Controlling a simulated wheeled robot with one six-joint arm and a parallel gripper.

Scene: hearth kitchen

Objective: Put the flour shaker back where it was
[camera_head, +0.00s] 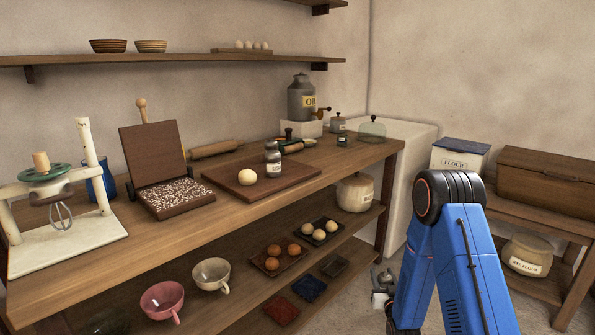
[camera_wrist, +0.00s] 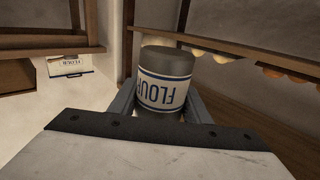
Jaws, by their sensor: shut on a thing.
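The flour shaker (camera_wrist: 166,88) is a grey cylinder with a white band marked FLOUR in blue; the lettering is upside down in the wrist view. My gripper (camera_wrist: 162,108) is shut on it, one finger at each side. In the head view my gripper (camera_head: 382,290) is low, right of the lower shelf, and partly hidden by my blue arm; the shaker is too small there to read. A similar grey shaker (camera_head: 273,160) stands upright on the wooden board (camera_head: 240,187) beside a ball of dough (camera_head: 247,177); its label cannot be read.
The worktop (camera_head: 150,245) also holds a stand mixer (camera_head: 62,200), an open hinged press (camera_head: 165,175) and a rolling pin (camera_head: 214,150). The lower shelf carries cups, a jar (camera_head: 355,193) and small trays. A flour box (camera_head: 460,158) and a chest (camera_head: 543,176) are at right.

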